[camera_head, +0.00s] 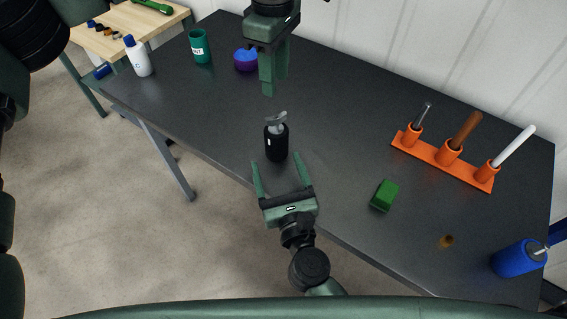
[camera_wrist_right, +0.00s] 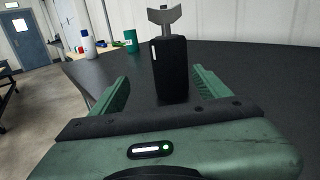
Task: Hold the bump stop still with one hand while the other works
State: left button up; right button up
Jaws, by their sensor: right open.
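The bump stop, as I take it, is a black upright block (camera_head: 276,145) with a grey forked piece on top. It stands on the dark table near the front edge. In the right wrist view the black block (camera_wrist_right: 170,72) stands just beyond and between the finger lines. My right gripper (camera_head: 277,162) is open, its two fingers pointing at the block from the near side, with nothing held. My left gripper (camera_head: 273,92) hangs above and behind the block, fingers pointing down and apart from it. Its fingers overlap in this view, so their gap is unclear.
An orange rack (camera_head: 440,162) with several upright tools stands at right. A green block (camera_head: 384,195) and blue cylinder (camera_head: 518,258) are nearer. A purple-blue round object (camera_head: 246,60), green cup (camera_head: 200,47) and white bottle (camera_head: 138,57) stand at back left. The wall runs behind.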

aim_at(276, 139)
jog(key=shift+w+d+r+m+h, duration=0.1)
jog(key=shift+w+d+m+h, duration=0.2)
jog(key=shift+w+d+m, duration=0.15)
jog(key=shift+w+d, duration=0.15)
jog(key=shift+w, duration=0.05)
jog(key=shift+w+a, duration=0.25)
jog(key=shift+w, duration=0.9)
jog(key=shift+w+a, duration=0.2)
jog(key=shift+w, duration=1)
jog(key=shift+w+a, duration=0.25)
jog(key=shift+w, duration=0.9)
jog(key=c, duration=1.6)
jog(key=shift+o, duration=0.2)
